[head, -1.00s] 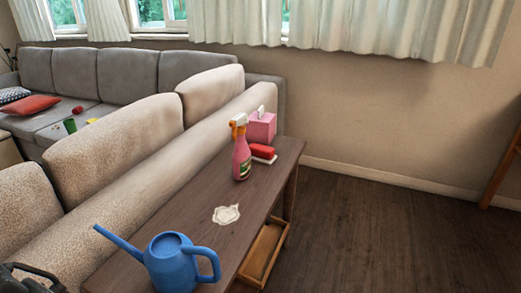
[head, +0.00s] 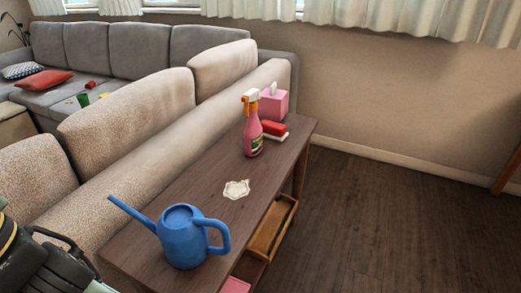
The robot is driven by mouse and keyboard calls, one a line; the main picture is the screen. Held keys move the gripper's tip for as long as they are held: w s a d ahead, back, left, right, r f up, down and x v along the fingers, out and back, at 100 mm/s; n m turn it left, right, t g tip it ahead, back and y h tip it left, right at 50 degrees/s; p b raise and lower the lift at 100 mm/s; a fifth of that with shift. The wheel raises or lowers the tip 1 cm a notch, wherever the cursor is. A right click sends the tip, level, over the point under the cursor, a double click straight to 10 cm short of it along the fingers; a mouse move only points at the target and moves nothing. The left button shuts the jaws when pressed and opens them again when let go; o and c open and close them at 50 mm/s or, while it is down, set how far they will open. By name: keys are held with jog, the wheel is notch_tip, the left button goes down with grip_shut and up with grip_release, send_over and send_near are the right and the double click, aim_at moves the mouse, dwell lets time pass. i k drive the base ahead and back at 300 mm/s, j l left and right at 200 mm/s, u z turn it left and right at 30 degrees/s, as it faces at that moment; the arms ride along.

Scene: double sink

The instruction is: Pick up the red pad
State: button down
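The red pad (head: 273,129), with a white underside, lies flat on the dark wooden console table (head: 205,192) near its far end. It is just right of and behind a pink spray bottle (head: 252,132) with an orange and white head, which hides its left end. My gripper (head: 62,250) shows only in part at the lower left edge, black, beside the sofa back and far from the pad. Its fingertips are not clear, so its opening cannot be told.
A pink tissue box (head: 275,103) stands behind the pad. A blue watering can (head: 183,238) stands at the table's near end, and a white lace-like piece (head: 236,189) lies mid-table. A beige sofa (head: 130,130) borders the table's left side. The floor (head: 375,215) to the right is clear.

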aim_at(277, 132)
jog(key=l+u, duration=0.2)
jog(key=l, duration=0.75)
jog(key=i+l+u, duration=0.1)
jog(key=i+l, duration=0.15)
jog(key=i+l+u, duration=0.1)
jog(key=i+l, duration=0.15)
jog(key=l, duration=0.2)
jog(key=i+l+u, duration=0.15)
jog(key=l, duration=0.25)
jog(key=i+l+u, duration=0.1)
jog(key=i+l, duration=0.15)
jog(key=l, duration=0.15)
jog(key=i+l+u, duration=0.1)
jog(key=l, duration=0.3)
jog(key=i+j, duration=0.75)
jog(key=j, duration=0.2)
